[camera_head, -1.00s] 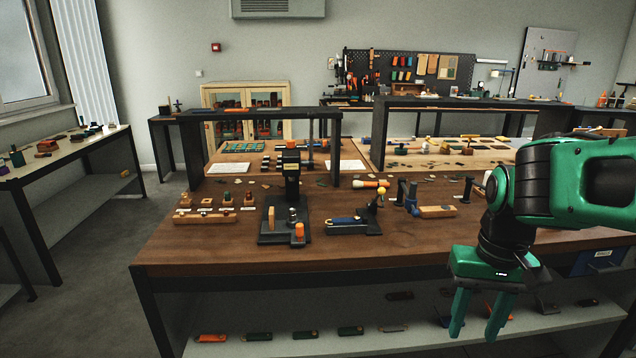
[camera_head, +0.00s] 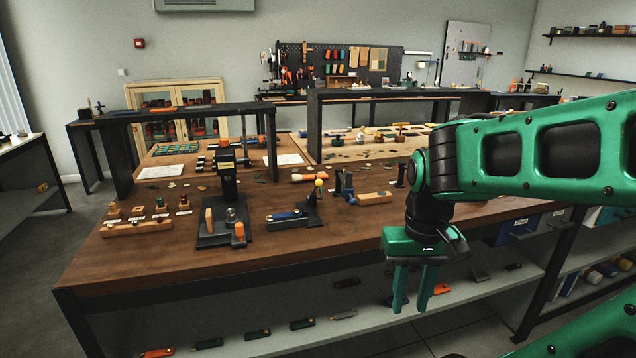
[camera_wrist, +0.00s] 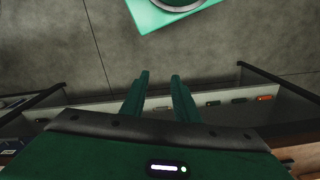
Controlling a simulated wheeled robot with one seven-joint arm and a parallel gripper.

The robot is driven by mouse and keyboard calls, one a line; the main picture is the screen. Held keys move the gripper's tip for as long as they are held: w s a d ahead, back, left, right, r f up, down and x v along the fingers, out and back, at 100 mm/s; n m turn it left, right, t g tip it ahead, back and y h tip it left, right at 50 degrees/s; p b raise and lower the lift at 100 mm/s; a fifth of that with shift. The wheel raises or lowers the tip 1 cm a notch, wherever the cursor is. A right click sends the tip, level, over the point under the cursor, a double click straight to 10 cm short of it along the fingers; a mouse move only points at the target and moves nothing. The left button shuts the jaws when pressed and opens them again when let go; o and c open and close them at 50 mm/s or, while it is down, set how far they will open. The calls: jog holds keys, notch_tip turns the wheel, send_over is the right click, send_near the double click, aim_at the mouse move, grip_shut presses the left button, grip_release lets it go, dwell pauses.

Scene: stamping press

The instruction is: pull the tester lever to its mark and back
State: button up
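My gripper (camera_head: 411,306) hangs fingers down in front of the bench's front edge, to the right of and lower than the lever. Its two green fingers are apart and nothing is between them. The wrist view shows the open fingers (camera_wrist: 158,75) over the floor; the lever is not in that view.
A black press (camera_head: 226,190) with an orange knob stands left of the device. A blue upright (camera_head: 348,188) and a wooden block (camera_head: 374,198) stand to its right. A dark raised shelf (camera_head: 200,113) spans the bench behind. A lower shelf (camera_head: 310,338) holds several small parts.

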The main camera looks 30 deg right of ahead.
jog(key=w+d+r+n+t+h, duration=0.1)
jog(key=w+d+r+t, duration=0.1)
jog(key=w, duration=0.6)
jog(key=w+d+r+t+h, duration=0.1)
jog(key=w+d+r+t, duration=0.1)
jog(key=w, duration=0.6)
jog(key=n+t, duration=0.2)
jog(key=t, duration=0.4)
send_near(320, 182)
jog(key=w, duration=0.1)
jog(key=shift+h, duration=0.4)
jog(key=x, duration=0.7)
jog(key=shift+w+a+f, duration=0.1)
jog(key=shift+a+f, duration=0.05)
jog(key=shift+f, duration=0.4)
jog(key=shift+w+f, duration=0.2)
jog(key=shift+w, duration=0.1)
jog(key=shift+c, duration=0.3)
jog(key=shift+r, duration=0.1)
jog(key=c, duration=0.5)
